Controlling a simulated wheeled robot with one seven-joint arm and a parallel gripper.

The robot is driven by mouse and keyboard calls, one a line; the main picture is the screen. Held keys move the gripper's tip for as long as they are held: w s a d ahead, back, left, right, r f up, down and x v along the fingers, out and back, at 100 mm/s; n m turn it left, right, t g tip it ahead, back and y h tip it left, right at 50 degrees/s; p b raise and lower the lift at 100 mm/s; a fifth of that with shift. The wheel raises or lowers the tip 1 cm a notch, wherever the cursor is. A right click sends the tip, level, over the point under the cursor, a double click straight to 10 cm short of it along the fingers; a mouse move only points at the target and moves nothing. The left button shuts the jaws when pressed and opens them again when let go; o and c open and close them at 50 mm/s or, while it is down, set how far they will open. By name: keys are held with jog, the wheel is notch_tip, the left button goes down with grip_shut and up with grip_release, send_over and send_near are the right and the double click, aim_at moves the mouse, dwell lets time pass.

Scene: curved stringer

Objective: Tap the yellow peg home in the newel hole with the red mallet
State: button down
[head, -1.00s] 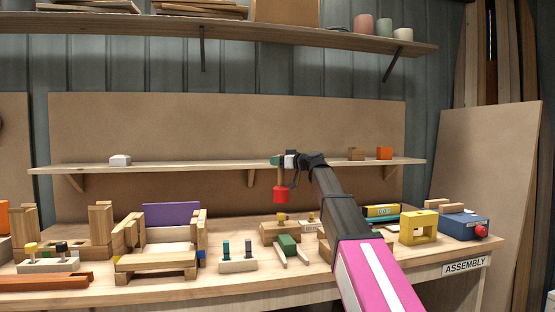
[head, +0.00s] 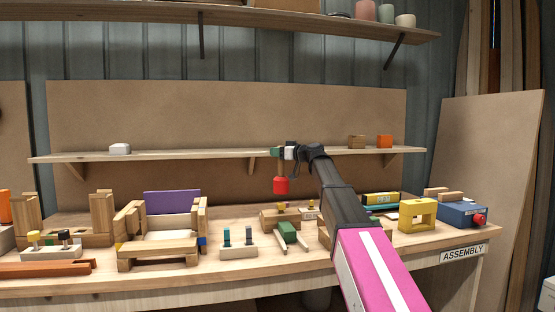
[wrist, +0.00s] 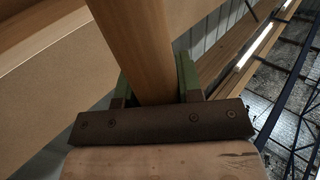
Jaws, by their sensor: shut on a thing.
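My gripper (head: 278,153) is shut on the wooden handle of the red mallet (head: 281,186), whose red head hangs below it. In the wrist view, the handle (wrist: 136,45) stands between the green fingers of my gripper (wrist: 150,80). The yellow peg (head: 281,205) stands upright on a wooden block on the bench, which appears to be the newel (head: 273,221). The mallet head is above the peg in the picture, with a small gap between them. The hole is hidden, and how deep the peg sits is too small to tell.
A small tray with another yellow peg (head: 310,204) is just right of the newel. A green-topped piece (head: 287,230) with wooden legs lies in front. A pale block with dark pegs (head: 238,246) is front left. A shelf (head: 220,154) runs behind.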

jog(key=shift+f, duration=0.4)
dwell(0.8)
jog(key=shift+f, duration=0.1)
notch_tip(320, 180, down, 5)
jog(key=shift+r, duration=2.3)
